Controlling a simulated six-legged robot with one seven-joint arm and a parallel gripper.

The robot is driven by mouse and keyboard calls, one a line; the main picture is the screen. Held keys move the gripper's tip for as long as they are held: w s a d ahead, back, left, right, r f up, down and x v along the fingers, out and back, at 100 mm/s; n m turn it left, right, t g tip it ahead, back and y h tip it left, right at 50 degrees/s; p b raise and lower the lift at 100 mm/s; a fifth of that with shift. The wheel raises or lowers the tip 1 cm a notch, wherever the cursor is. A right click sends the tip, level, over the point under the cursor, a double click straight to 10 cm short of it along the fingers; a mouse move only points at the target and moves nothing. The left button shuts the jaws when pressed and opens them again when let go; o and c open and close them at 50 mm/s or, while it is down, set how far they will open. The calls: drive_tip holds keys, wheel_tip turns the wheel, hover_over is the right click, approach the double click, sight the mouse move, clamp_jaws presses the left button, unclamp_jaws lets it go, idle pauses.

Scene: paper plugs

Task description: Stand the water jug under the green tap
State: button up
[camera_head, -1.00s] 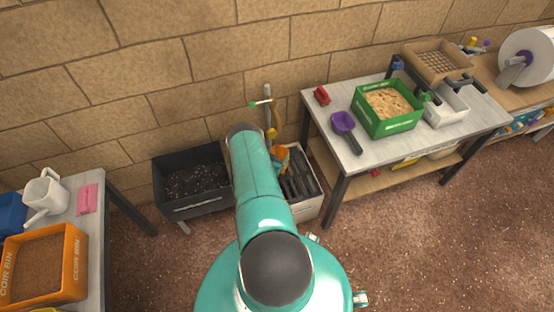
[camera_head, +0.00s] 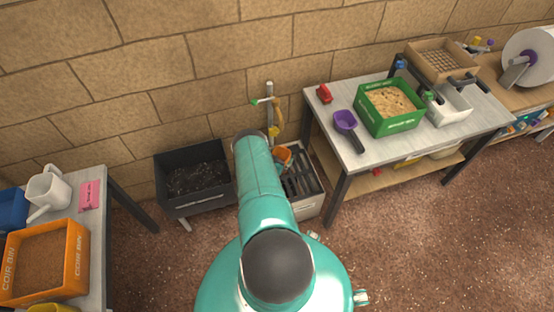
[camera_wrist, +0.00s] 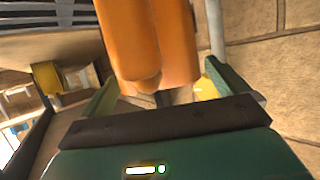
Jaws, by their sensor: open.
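The green-handled tap (camera_head: 262,101) is on an upright pipe at the brick wall. Below it stands a pale basin (camera_head: 306,207) with a dark slatted top. An orange object (camera_head: 283,155) is at the basin's back left, partly behind my arm; I cannot tell whether it is the water jug. A white jug with a long spout (camera_head: 45,190) stands on the left table. My gripper (camera_wrist: 158,88) is open in the wrist view, with an orange rounded thing (camera_wrist: 150,40) close up between or just beyond its fingers; contact is unclear. The head view hides the gripper behind my arm.
A black bin of dark soil (camera_head: 195,208) stands left of the basin. The right table (camera_head: 440,146) holds a green bin (camera_head: 398,121) and a purple scoop (camera_head: 345,122). An orange coir bin (camera_head: 78,262) is on the left table. The floor at right is clear.

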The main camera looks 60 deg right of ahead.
drive_tip(key=v, duration=1.2)
